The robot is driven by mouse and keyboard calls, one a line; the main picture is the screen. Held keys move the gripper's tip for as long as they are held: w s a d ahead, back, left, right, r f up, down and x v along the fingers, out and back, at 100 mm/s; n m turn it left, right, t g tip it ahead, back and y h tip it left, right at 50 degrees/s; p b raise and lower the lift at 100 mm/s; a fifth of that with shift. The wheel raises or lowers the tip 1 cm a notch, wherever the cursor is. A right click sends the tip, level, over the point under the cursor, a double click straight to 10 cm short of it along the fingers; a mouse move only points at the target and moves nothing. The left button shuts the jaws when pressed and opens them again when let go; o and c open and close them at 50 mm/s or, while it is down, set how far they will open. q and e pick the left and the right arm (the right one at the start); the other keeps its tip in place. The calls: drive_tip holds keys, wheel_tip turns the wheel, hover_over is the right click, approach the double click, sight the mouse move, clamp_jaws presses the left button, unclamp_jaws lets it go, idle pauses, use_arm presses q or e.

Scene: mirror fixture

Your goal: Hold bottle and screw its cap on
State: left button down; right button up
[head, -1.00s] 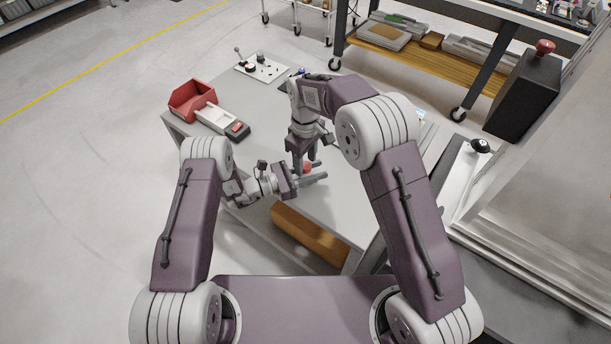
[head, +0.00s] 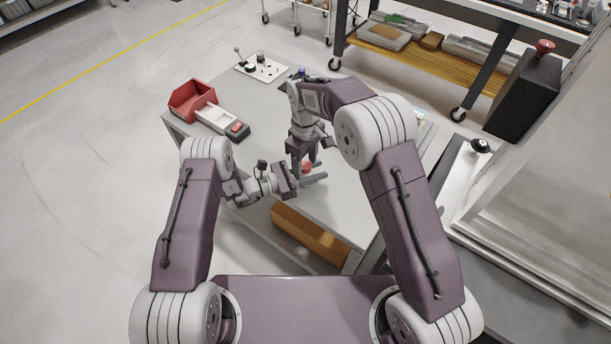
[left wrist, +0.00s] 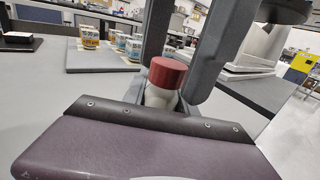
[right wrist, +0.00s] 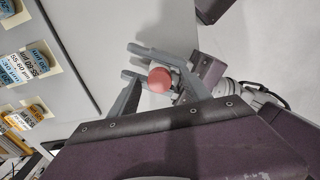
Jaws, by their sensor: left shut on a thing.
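A bottle (left wrist: 160,97) with a pale body stands in my left gripper, with a red cap (left wrist: 167,72) at its top. The cap also shows in the head view (head: 307,167) and, from above, in the right wrist view (right wrist: 160,80). My left gripper (head: 313,179) reaches in from the left and is shut on the bottle below the cap. My right gripper (right wrist: 158,73) points down from above, its fingers on either side of the cap. Its fingers look open, with a gap beside the cap. Whether the cap's thread is engaged is hidden.
A grey table (head: 345,195) lies under both grippers. A red bin (head: 192,100) and a white and grey device (head: 222,121) stand at its left. A plate with knobs (head: 262,67) lies at the back. Labelled containers (left wrist: 90,37) stand near the far edge.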

wheel_tip(320, 180, up, 12)
idle(0.6)
use_arm(q)
drive_tip(key=c, duration=0.9)
unclamp_jaws()
drive_tip(key=b+v, duration=0.1)
drive_tip(key=v, duration=0.8)
use_arm(e)
drive_tip(key=shift+f, duration=0.5)
